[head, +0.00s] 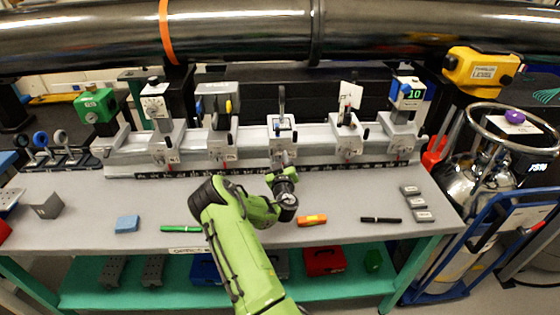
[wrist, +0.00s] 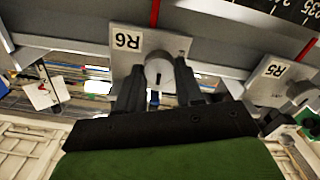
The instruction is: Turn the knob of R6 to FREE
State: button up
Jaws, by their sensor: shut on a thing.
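The R6 carriage plate (wrist: 117,38) with its label fills the upper middle of the wrist view. Its round grey knob (wrist: 159,72) has a short dark mark on its face. My gripper (wrist: 158,90) has one finger on each side of the knob and is shut on it. In the head view my gripper (head: 283,182) reaches the front of the middle carriage (head: 281,133) on the rail, and hides the knob there. I cannot read any FREE marking or tell which setting the knob points to.
The R5 carriage (wrist: 275,75) stands at the right in the wrist view. Other carriages line the rail (head: 255,140). A blue block (head: 127,224), green pen (head: 181,228), orange tool (head: 312,220) and black pen (head: 381,220) lie on the bench. A gas cylinder (head: 480,150) stands right.

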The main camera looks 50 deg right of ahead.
jog(key=n, duration=0.3)
jog(key=shift+f+n+b, duration=0.1)
jog(key=shift+n+b, duration=0.2)
jog(key=shift+n, duration=0.1)
jog(key=n, duration=0.4)
jog(key=shift+w+a, duration=0.1)
jog(key=n, duration=0.5)
jog(key=shift+f, duration=0.15)
jog(key=shift+f+n, duration=0.1)
jog(key=shift+n, duration=2.1)
jog(key=o, duration=1)
jog(key=shift+o, duration=0.2)
